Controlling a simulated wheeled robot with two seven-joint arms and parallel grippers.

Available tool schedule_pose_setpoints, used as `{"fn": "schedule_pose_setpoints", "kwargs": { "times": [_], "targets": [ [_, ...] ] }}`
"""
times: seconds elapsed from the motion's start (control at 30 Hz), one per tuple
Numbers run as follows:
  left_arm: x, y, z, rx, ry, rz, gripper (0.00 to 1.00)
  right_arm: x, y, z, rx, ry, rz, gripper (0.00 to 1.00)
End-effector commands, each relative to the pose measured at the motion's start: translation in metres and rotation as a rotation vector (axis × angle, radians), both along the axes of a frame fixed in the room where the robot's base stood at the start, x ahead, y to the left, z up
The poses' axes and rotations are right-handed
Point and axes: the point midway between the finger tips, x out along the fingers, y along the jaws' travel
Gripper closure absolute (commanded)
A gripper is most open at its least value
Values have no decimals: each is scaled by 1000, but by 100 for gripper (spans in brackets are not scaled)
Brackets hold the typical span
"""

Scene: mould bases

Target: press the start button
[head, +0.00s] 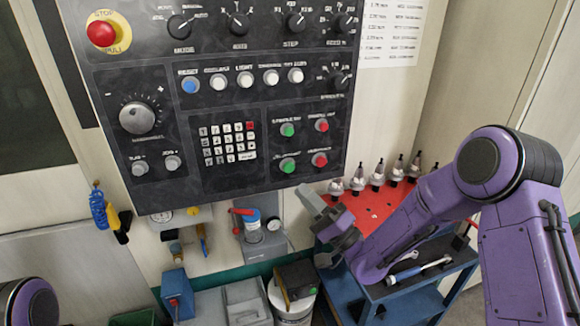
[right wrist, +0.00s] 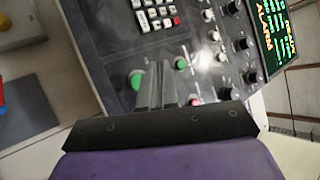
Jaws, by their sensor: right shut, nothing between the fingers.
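The dark control panel (head: 225,110) has two green buttons, an upper one (head: 287,130) and a lower one (head: 288,165), each with a red button to its right, upper (head: 322,125) and lower (head: 320,160). Their labels are too blurred to read. My right gripper (head: 309,196) is shut and empty, just below the panel's lower edge, under these buttons. In the right wrist view the closed fingers (right wrist: 156,82) point at the panel, with one green button (right wrist: 137,80) just left of them and the other (right wrist: 180,64) to their upper right.
A red emergency stop (head: 101,34) is at the panel's upper left. A keypad (head: 227,143) lies left of the green buttons. Below right, a red-topped cart (head: 375,207) holds several tool holders. A blue-capped cylinder (head: 251,217) hangs below the panel.

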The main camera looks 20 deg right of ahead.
Motion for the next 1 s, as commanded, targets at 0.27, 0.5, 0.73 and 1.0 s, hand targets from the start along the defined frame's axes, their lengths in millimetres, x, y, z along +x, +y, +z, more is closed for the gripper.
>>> {"fn": "schedule_pose_setpoints", "kwargs": {
  "times": [0.27, 0.5, 0.73, 1.0],
  "targets": [
    [0, 0, 15, 0, 0, 0, 39, 41, 1, 1, -4, -1, 1, 100],
    [0, 0, 14, 0, 0, 0, 39, 61, 0, 0, -2, -1, 0, 100],
    [0, 0, 14, 0, 0, 0, 39, 63, 0, 0, -1, 0, -1, 100],
    [0, 0, 14, 0, 0, 0, 39, 63, 0, 0, -1, 0, -1, 100]
  ]
}}
